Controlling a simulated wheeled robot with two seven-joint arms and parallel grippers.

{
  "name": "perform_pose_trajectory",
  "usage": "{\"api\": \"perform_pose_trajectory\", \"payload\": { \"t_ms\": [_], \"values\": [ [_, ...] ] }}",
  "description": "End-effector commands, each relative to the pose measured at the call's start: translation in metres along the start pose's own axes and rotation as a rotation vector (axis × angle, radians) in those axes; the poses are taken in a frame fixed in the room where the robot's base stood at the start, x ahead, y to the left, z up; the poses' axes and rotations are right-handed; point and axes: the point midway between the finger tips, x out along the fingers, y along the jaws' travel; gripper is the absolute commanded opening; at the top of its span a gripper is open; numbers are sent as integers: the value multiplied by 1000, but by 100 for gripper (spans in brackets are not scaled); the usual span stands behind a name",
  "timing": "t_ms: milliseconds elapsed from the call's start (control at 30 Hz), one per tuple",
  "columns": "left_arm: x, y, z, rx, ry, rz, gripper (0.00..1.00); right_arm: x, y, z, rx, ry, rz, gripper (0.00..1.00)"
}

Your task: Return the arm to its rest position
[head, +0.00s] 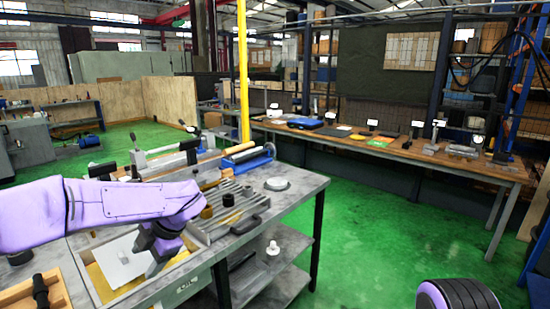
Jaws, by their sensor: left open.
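My left arm (95,208), purple and dark, reaches in from the left across the workbench. My left gripper (155,262) hangs from its end, pointing down over the shallow tray (203,248) with a yellowish floor and a pale sheet (120,264). The gripper is open and I see nothing held in it. Its fingertips are small and partly dark against the tray, so I cannot tell their exact height. My right gripper is not in view.
The grey bench (300,187) holds a slatted rack, a blue roller (250,160) and a round white dish (277,184). A shelf below carries a white part (273,248). A long wooden table (430,158) stands behind. Green floor (385,225) is clear between.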

Motion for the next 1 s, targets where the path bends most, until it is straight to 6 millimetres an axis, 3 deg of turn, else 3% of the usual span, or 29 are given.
{"api": "perform_pose_trajectory", "payload": {
  "t_ms": [200,367,467,567,667,767,900,1000],
  "values": [
    [40,14,-2,106,37,291,64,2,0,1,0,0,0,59],
    [95,-5,8,341,44,530,64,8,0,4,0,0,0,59],
    [141,-43,16,578,10,646,64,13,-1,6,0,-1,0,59],
    [187,-100,17,845,-60,700,64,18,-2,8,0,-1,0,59],
    [227,-164,7,1095,-147,690,64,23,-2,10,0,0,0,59],
    [260,-230,-17,1316,-235,632,64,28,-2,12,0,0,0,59],
    [294,-315,-68,1586,-341,500,64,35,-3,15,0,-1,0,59],
    [311,-359,-108,1716,-376,398,64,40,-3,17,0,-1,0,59]
  ]
}}
